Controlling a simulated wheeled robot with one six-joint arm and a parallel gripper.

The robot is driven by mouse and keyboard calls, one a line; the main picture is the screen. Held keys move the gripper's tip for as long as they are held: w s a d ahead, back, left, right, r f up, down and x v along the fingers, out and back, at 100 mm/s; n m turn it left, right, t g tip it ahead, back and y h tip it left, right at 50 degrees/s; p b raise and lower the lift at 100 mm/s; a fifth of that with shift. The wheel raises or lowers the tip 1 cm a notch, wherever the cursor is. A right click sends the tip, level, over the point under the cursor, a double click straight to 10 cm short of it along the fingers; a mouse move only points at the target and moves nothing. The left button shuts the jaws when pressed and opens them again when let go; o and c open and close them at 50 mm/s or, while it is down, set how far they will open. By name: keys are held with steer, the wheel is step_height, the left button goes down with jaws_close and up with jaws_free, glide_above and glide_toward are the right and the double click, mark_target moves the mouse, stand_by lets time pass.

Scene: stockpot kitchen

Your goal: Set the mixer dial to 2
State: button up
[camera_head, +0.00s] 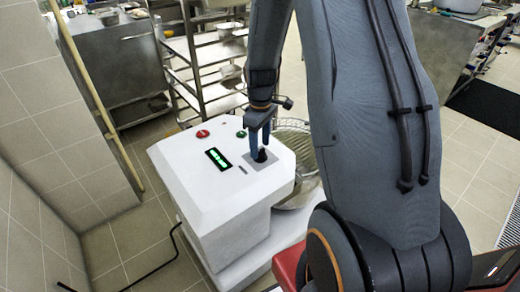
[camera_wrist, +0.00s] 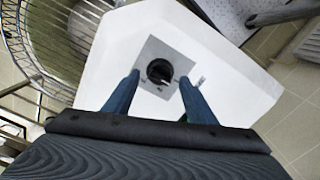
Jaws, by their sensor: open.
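The mixer (camera_head: 215,195) is a white housing with a black dial (camera_head: 261,155) on a grey square plate on its sloped top. In the wrist view the dial (camera_wrist: 160,72) is round with a light pointer mark toward the lower right; the plate's markings are too small to read surely. My gripper (camera_head: 262,140) points down just above the dial. Its two blue fingers (camera_wrist: 158,88) are open, one to each side of the dial, and look apart from it. A green display (camera_head: 218,158), a red button (camera_head: 202,133) and a green button (camera_head: 241,133) are also on the top.
A metal bowl with a wire guard (camera_head: 300,150) stands right behind the housing. A wheeled rack (camera_head: 205,60) stands behind it. A pole (camera_head: 95,95) leans at the left wall, and a black cable (camera_head: 150,272) lies on the floor.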

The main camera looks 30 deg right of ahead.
mark_target(260, 154)
steer(key=shift+f, duration=1.4)
steer(key=shift+c, duration=0.2)
steer(key=c, duration=1)
steer(key=shift+m, duration=0.3)
steer(key=m+p, duration=0.2)
steer(key=m, duration=0.3)
steer(key=shift+r+m, duration=0.1)
steer(key=shift+m, duration=0.2)
steer(key=m, duration=0.5)
steer(key=shift+m+p, duration=0.3)
steer(key=shift+p, duration=0.1)
